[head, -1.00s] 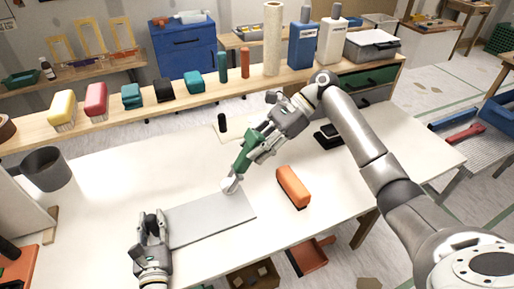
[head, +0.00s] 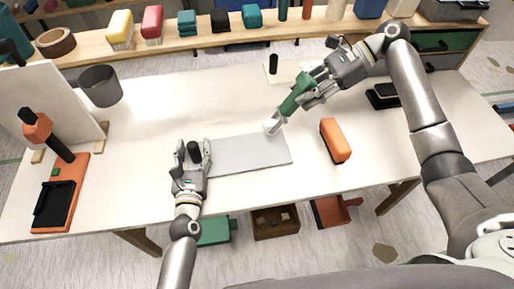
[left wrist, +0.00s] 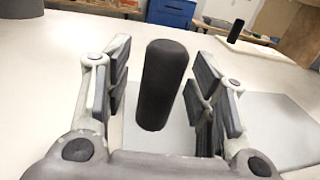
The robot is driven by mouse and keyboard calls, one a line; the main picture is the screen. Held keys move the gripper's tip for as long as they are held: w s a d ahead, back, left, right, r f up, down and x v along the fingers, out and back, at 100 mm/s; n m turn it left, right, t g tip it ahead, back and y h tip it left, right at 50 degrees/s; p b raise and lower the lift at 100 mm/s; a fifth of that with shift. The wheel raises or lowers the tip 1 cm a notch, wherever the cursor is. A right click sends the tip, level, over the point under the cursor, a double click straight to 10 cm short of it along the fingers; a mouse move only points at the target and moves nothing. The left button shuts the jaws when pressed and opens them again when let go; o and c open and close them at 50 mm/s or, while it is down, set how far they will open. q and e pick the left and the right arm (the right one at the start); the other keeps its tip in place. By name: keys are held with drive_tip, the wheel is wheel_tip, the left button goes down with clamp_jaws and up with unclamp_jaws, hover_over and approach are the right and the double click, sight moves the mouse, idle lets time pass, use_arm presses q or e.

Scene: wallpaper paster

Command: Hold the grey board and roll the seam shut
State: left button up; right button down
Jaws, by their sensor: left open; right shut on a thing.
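The grey board (head: 245,157) lies flat on the white table. A black upright handle (head: 193,152) stands at its left end. My left gripper (head: 193,158) is open around this handle. In the left wrist view the handle (left wrist: 163,85) stands between the spread fingers (left wrist: 160,100), with a gap on each side. My right gripper (head: 308,88) is shut on the green handle of a seam roller (head: 295,95). The roller's pale head (head: 271,126) is at the board's back right corner; whether it touches cannot be told. No seam can be made out.
An orange block-shaped tool (head: 335,141) lies right of the board. A cream plate with a black knob (head: 273,64) is behind. A grey mug (head: 101,86), a white upright panel (head: 45,95) and an orange-and-black tool (head: 60,195) stand at left. The table between mug and board is clear.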

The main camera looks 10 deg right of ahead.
use_arm(q)
drive_tip(key=shift+s, duration=0.1)
drive_tip(key=s, duration=0.4)
drive_tip(key=s+a, duration=0.1)
drive_tip(key=s, duration=0.6)
drive_tip(key=shift+s+a, duration=0.25)
drive_tip(key=shift+s, duration=0.1)
drive_tip(key=shift+s, duration=0.1)
use_arm(e)
drive_tip(key=shift+s, duration=0.1)
